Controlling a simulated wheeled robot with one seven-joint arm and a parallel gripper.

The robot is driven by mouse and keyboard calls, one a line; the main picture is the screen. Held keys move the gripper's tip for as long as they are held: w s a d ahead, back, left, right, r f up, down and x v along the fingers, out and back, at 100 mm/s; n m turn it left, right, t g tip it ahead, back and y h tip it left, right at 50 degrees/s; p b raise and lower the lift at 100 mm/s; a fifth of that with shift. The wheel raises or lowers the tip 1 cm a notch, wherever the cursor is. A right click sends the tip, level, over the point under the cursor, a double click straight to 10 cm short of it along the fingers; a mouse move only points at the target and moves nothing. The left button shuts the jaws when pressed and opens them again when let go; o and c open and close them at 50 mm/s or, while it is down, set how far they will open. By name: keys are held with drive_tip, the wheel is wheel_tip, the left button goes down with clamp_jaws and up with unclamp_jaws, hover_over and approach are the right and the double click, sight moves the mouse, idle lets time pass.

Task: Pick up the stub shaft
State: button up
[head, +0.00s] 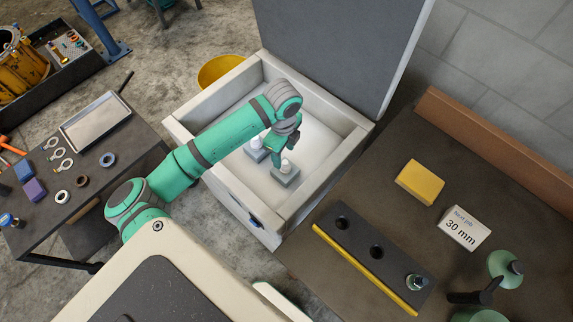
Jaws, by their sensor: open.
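Two small pale, upright pieces stand on grey blocks inside the open white chest (350,128). I take them for stub shafts, but cannot tell which one is meant. The nearer pale shaft (286,166) stands on its grey block (287,178). The other pale shaft (257,142) stands farther back and left, partly behind my arm. My gripper (277,161) is open and points down inside the chest, just left of the nearer shaft. Its fingertips are small here, and I cannot tell whether they touch anything.
The chest walls surround my gripper, and its grey lid (340,40) stands open behind. A dark cart with rings and a tray (96,121) stands left.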

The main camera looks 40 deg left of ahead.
sight(285, 162)
drive_tip(key=shift+s+d+f, duration=0.1)
drive_tip(key=shift+d+f, duration=0.05)
drive_tip(key=shift+f, duration=0.6)
drive_tip(key=shift+s+d+f, duration=0.1)
drive_tip(key=shift+d+f, duration=0.05)
drive_tip(key=shift+f, duration=0.6)
wheel_tip(285, 162, down, 3)
drive_tip(key=shift+d+f, duration=0.15)
drive_tip(key=shift+f, duration=0.55)
clamp_jaws()
